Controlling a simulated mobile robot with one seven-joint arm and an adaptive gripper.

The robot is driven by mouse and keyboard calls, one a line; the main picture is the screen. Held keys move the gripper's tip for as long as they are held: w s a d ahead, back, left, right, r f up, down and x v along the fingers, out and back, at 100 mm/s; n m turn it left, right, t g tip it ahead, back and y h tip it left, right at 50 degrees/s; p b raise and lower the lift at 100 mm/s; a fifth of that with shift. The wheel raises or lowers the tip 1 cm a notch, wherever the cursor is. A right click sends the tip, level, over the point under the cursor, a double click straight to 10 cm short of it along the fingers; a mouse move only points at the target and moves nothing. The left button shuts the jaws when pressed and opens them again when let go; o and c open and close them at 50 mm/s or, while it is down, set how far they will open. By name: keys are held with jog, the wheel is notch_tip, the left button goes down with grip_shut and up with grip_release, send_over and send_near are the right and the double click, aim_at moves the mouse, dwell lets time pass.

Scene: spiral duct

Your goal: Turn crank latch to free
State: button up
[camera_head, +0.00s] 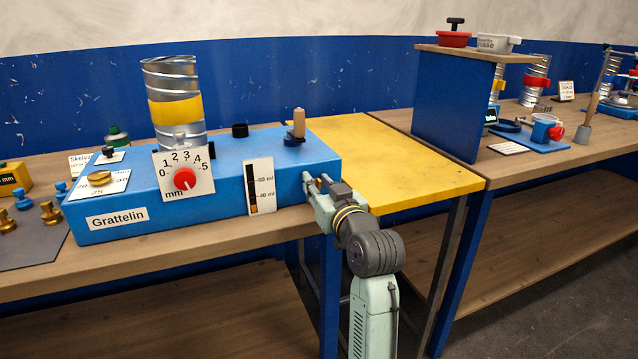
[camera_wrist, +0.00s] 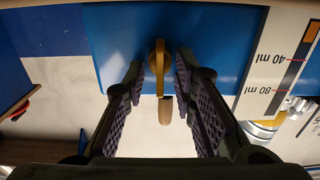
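The blue box (camera_head: 225,175) labelled Grattelin stands on the bench in the head view. In the wrist view its blue front face (camera_wrist: 225,45) fills the upper part. A brass-coloured latch lever (camera_wrist: 158,58) sits on that face, upright in the wrist picture. My gripper (camera_head: 318,182) is at the right end of the front face. Its two fingers are open, one on each side of the lever, with a gap showing on both sides.
A white scale plate (camera_head: 260,187) is on the front face, left of my gripper. A red dial (camera_head: 185,179) and a metal spiral duct (camera_head: 174,100) are further left. The yellow table top (camera_head: 395,165) to the right is bare.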

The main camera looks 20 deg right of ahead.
jog(key=shift+c, duration=0.4)
grip_shut()
